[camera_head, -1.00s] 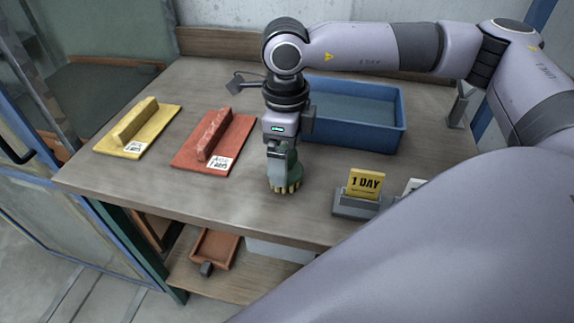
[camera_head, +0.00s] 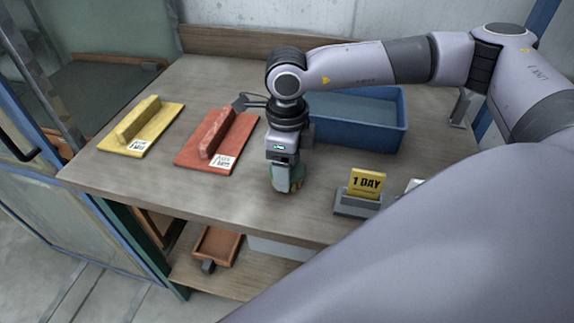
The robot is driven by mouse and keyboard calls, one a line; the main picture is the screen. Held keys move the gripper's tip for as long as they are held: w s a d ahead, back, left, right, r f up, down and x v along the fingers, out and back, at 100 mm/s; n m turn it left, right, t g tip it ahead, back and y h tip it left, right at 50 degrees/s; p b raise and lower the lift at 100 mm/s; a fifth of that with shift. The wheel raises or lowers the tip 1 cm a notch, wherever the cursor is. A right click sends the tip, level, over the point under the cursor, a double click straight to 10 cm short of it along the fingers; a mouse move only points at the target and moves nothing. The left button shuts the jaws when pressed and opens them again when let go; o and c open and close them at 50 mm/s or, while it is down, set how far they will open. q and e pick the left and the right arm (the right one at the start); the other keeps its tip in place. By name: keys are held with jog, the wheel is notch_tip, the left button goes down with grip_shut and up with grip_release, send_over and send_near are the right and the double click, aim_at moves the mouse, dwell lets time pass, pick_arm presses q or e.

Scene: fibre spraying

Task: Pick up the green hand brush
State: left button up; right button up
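The green hand brush (camera_head: 296,182) is upright on the table, right of the red float, with its pale yellow-brown bristles at the bottom. My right gripper (camera_head: 283,184) points down over it, and its near finger covers the brush's front left side. The gripper body hides the top of the brush. The far finger is hidden, so I cannot tell whether the fingers are closed on it. My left gripper is not in view.
A red float (camera_head: 214,142) and a yellow float (camera_head: 140,124) lie to the left. A blue tub (camera_head: 352,134) stands behind to the right. The front left tabletop (camera_head: 200,200) is clear.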

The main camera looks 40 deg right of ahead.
jog(key=shift+r, duration=0.15)
notch_tip(320, 180, up, 20)
jog(key=shift+b, duration=0.45)
jog(key=o, duration=0.3)
jog(key=shift+c, duration=0.8)
